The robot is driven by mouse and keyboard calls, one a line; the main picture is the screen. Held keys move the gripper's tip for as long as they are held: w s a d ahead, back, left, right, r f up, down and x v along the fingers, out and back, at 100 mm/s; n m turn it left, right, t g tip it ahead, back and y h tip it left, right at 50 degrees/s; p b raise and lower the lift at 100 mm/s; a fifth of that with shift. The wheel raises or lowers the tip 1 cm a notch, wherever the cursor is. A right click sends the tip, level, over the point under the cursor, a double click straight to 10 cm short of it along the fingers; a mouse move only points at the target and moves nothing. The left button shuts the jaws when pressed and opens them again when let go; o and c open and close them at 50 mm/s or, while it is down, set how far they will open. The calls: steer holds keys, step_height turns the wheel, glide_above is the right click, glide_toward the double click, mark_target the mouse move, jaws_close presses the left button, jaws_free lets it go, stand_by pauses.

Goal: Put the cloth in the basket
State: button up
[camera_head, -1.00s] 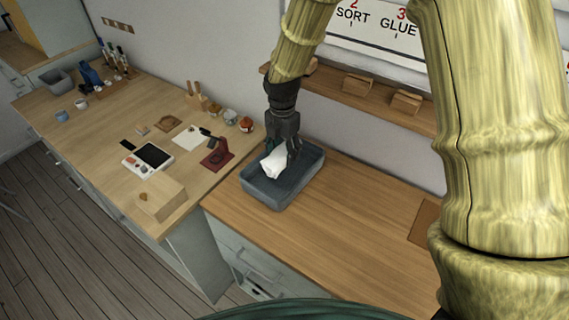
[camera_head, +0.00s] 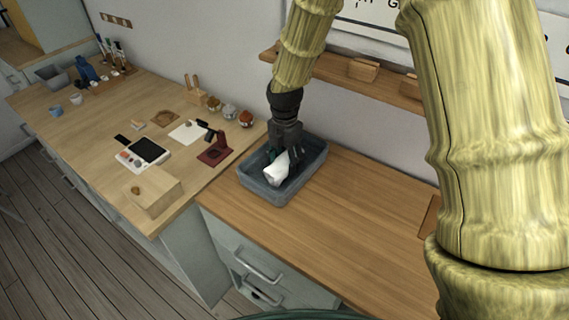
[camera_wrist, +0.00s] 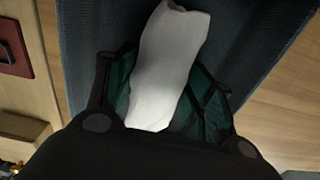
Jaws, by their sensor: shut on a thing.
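The white cloth (camera_head: 277,168) is held in my gripper (camera_head: 284,158), which is shut on it. The cloth also shows between the fingers in the wrist view (camera_wrist: 165,70), a rumpled white strip. The basket is a blue-grey open bin (camera_head: 262,190) on the wooden counter; it also shows in the wrist view (camera_wrist: 85,25). My gripper points down inside the basket's outline, with the cloth at or below rim height. I cannot tell whether the cloth touches the basket's floor.
Left of the basket, the bench (camera_head: 100,130) holds a dark red stand (camera_head: 215,152), a white device with a dark screen (camera_head: 143,153), a wooden block (camera_head: 152,193) and several small jars. A wall shelf (camera_head: 340,75) runs behind the basket.

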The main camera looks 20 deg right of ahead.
mark_target(285, 158)
steer(key=shift+r, duration=0.1)
steer(key=o, duration=1)
steer(key=shift+r+b, duration=0.45)
steer(key=shift+r, duration=3.3)
